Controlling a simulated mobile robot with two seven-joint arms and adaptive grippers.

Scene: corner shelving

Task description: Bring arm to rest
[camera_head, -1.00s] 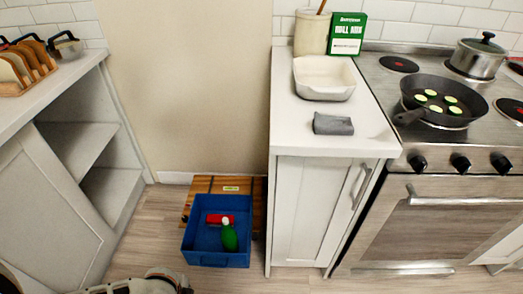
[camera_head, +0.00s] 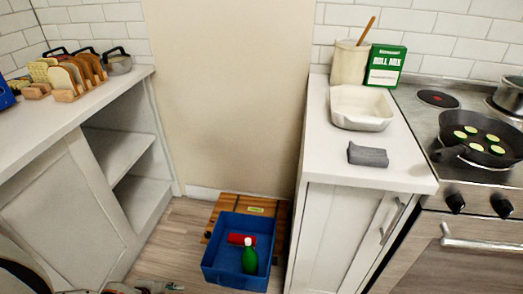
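Part of my arm shows at the lower left edge of the head view. What looks like the end of my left gripper (camera_head: 150,288) shows at the bottom edge, mostly cut off. I cannot tell whether its fingers are open or shut, and no held thing is seen. It is in front of the left cabinet and to the left of the blue bin. My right gripper is not in view.
A blue bin (camera_head: 212,275) holding a green bottle (camera_head: 250,257) and a red item (camera_head: 241,239) stands on the floor by a wooden board (camera_head: 281,222). Cabinets flank the floor gap. A grey cloth (camera_head: 367,154) and white dish (camera_head: 362,121) lie on the right counter.

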